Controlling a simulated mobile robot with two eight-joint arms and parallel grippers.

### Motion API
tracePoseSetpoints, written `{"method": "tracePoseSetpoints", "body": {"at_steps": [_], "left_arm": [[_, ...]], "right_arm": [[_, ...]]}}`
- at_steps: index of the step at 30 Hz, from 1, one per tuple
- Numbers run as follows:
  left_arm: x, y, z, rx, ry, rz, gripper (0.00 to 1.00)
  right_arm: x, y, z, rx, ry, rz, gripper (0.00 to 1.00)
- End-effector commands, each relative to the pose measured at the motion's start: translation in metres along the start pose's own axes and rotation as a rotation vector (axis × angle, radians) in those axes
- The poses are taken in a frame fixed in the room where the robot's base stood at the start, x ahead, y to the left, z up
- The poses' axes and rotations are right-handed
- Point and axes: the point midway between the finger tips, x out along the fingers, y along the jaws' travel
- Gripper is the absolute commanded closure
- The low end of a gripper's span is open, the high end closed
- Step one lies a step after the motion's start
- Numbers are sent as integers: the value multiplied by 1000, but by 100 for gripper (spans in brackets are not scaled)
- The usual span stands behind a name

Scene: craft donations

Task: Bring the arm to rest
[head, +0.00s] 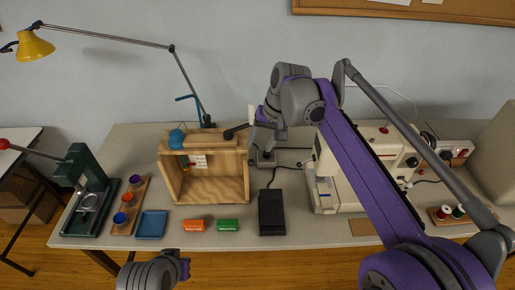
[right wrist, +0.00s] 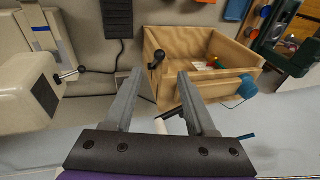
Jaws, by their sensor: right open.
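My right arm reaches across the right half of the head view, with its purple link over the table. My right gripper (head: 258,128) is above the back of the table, close to the right side of the open wooden box (head: 207,198). In the right wrist view the right gripper (right wrist: 158,88) has its two grey fingers wide apart, with nothing held between them. The wooden box also shows there beyond the fingertips (right wrist: 188,91). A grey part of my left arm shows at the bottom of the head view; its gripper's jaws cannot be made out.
A cream sewing machine (head: 328,190) stands right of the box, partly behind my right arm. A black pedal (head: 272,213), orange block (head: 193,225), green block (head: 228,225) and blue tray (head: 151,225) lie in front. A green press (head: 88,185) and yellow lamp (head: 36,46) are left.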

Motion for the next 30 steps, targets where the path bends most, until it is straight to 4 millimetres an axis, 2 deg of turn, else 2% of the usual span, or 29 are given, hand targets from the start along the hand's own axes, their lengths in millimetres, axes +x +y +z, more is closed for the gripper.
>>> {"method": "tracePoseSetpoints", "body": {"at_steps": [14, 17, 20, 23, 26, 30], "left_arm": [[0, 0, 0, 0, 0, 0, 100], [0, 0, 0, 0, 0, 0, 100], [0, 0, 0, 0, 0, 0, 100], [0, 0, 0, 0, 0, 0, 100], [0, 0, 0, 0, 0, 0, 100], [0, 0, 0, 0, 0, 0, 100]], "right_arm": [[-1, 0, 1, 0, 1, 0, 44], [-4, 6, 7, -2, 12, 7, 44], [-9, 22, 25, -6, 41, 23, 44], [-13, 47, 56, -12, 88, 52, 44], [-13, 74, 93, -23, 140, 86, 44], [-2, 111, 149, -41, 209, 136, 44]]}}
